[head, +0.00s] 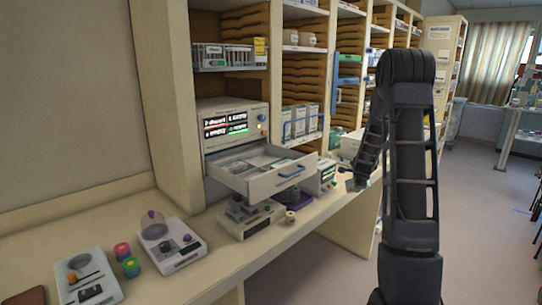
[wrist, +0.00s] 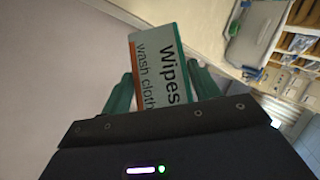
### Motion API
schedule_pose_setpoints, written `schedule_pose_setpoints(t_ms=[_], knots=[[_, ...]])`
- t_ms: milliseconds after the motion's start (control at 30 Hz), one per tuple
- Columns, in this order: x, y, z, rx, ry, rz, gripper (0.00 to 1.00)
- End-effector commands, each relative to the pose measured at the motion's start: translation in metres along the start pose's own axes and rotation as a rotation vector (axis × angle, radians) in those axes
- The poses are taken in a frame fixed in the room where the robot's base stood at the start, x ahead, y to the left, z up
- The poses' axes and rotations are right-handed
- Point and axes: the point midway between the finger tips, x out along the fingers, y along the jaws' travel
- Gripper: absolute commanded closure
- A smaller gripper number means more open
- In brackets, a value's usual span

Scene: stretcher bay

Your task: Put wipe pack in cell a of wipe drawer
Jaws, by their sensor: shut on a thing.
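My gripper (wrist: 163,84) is shut on the wipe pack (wrist: 160,55), a white box with a green edge, an orange stripe and the words "Wipes" and "wash cloth". The two green fingers sit on either side of it. In the head view my gripper (head: 357,182) is small and dark, beyond and to the right of the drawer; the pack is hard to make out there. The wipe drawer (head: 262,187) is pulled out below a display unit. It has a white front, a blue handle and inner cells with some flat items. Its cell letters are not readable.
The display unit (head: 236,127) has lit red and green lines. Several devices, including a white one (head: 172,245), stand on the counter (head: 205,268). A wire basket (head: 222,57) and shelves rise behind. Open floor (head: 480,235) lies to the right.

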Motion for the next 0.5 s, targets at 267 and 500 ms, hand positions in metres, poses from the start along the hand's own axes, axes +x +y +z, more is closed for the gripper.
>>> schedule_pose_setpoints(t_ms=[267,500], knots=[[0.034,0.069,-0.032,0.124,0.116,0.024,0.72],[0.060,0.127,-0.023,0.154,0.142,0.028,0.72]])
